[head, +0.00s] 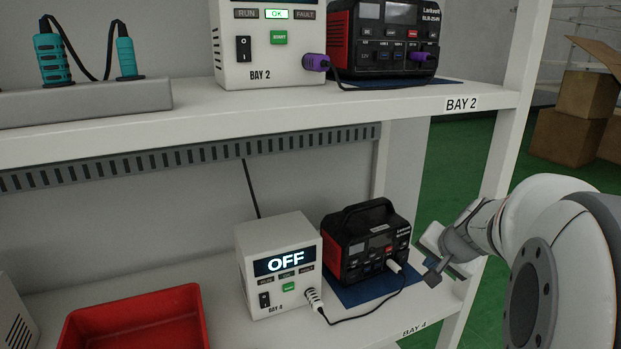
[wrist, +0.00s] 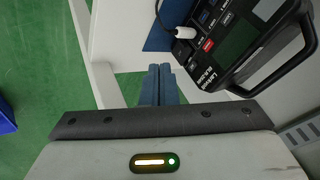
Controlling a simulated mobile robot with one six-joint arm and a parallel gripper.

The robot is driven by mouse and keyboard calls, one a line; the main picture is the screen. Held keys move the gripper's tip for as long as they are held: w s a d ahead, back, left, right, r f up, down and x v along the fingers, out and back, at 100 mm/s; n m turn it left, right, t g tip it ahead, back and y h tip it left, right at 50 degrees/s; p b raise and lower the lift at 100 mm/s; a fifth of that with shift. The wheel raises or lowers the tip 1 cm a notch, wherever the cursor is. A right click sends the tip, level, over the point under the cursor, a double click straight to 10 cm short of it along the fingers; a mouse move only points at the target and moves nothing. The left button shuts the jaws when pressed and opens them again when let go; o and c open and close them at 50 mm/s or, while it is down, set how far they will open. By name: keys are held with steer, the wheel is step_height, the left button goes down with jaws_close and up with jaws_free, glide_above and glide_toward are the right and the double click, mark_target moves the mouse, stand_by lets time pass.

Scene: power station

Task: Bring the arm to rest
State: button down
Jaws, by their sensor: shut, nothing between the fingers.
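My gripper (head: 433,277) is at the right end of the lower shelf, beside the Bay 4 power station. It is shut and empty, and in the wrist view its fingers (wrist: 160,85) lie together. The black and red power station (head: 365,243) stands on a blue mat (head: 350,293) and also shows in the wrist view (wrist: 250,45). A white plug (head: 394,266) sits in its front, with a cable running to a plug (head: 314,298) at the white Bay 4 unit (head: 279,263). That unit's screen reads OFF.
The upper shelf (head: 290,112) holds the Bay 2 unit (head: 268,50), lit OK, and another power station (head: 385,40). A red bin (head: 135,318) is at the lower left. A shelf post (head: 508,120) stands near my arm. Cardboard boxes (head: 570,135) are behind; green floor is open at right.

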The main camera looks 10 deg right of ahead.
steer(key=s+a+r+n+g+p, duration=0.4)
steer(key=s+a+r+n+p, duration=0.5)
steer(key=s+a+r+p, duration=0.6)
steer(key=s+a+p, duration=0.2)
steer(key=a, duration=0.1)
steer(key=shift+n+g+y+p, duration=0.3)
steer(key=shift+p, duration=0.1)
steer(key=shift+s+r, duration=0.1)
steer(key=shift+s, duration=0.15)
